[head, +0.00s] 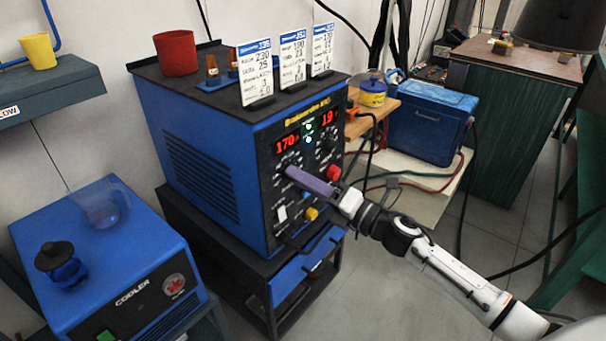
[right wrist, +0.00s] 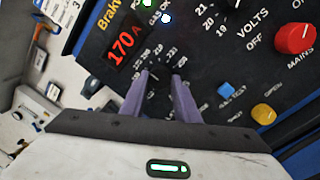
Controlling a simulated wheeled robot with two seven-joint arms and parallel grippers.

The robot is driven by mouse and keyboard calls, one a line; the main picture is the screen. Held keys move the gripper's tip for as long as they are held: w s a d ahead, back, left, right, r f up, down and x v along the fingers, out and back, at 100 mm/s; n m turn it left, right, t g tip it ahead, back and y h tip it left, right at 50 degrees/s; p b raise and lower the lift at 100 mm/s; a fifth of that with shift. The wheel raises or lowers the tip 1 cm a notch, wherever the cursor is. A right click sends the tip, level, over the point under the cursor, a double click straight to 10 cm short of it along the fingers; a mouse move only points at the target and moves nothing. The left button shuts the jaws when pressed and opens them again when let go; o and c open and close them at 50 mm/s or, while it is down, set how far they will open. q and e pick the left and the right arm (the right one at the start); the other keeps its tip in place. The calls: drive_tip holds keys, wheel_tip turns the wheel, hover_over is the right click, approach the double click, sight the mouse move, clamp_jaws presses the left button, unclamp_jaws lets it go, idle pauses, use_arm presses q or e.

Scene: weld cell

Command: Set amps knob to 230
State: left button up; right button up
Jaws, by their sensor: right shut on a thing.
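The blue welding power source (head: 200,165) stands at the centre of the head view, its black front panel facing right. Its red amps display (head: 287,143) reads 170 A, as it does in the right wrist view (right wrist: 124,45). My right gripper (head: 291,172) reaches in from the right, its purple fingers at the amps knob below that display. In the right wrist view the fingers (right wrist: 163,78) are shut on the dark amps knob (right wrist: 162,73), which they largely hide, with scale numbers around it. My left gripper is not in view.
Three white cards (head: 293,60) stand on the welder beside a red cup (head: 176,53); the left card shows 230. A red mains knob (right wrist: 295,38), a blue button (right wrist: 226,89) and a yellow knob (right wrist: 263,114) sit right of my fingers. A blue cooler (head: 115,265) stands left.

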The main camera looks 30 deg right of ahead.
use_arm(q)
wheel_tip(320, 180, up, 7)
drive_tip(key=p, duration=1)
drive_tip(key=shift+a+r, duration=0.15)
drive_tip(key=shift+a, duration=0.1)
use_arm(e)
drive_tip(key=m+h, duration=0.1)
drive_tip(key=m, duration=0.7)
drive_tip(key=m+h, duration=0.1)
drive_tip(key=m, duration=0.7)
drive_tip(key=shift+a+r+m, duration=0.15)
drive_tip(key=shift+r+m, duration=0.05)
drive_tip(key=shift+m, duration=0.1)
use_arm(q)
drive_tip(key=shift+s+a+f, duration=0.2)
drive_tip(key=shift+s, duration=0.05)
use_arm(e)
drive_tip(key=o, duration=1)
drive_tip(key=shift+o, duration=0.2)
drive_tip(key=shift+s, duration=0.1)
use_arm(q)
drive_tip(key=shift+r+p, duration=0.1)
drive_tip(key=shift+p, duration=0.25)
use_arm(e)
drive_tip(key=v, duration=1)
drive_tip(key=shift+s, duration=0.15)
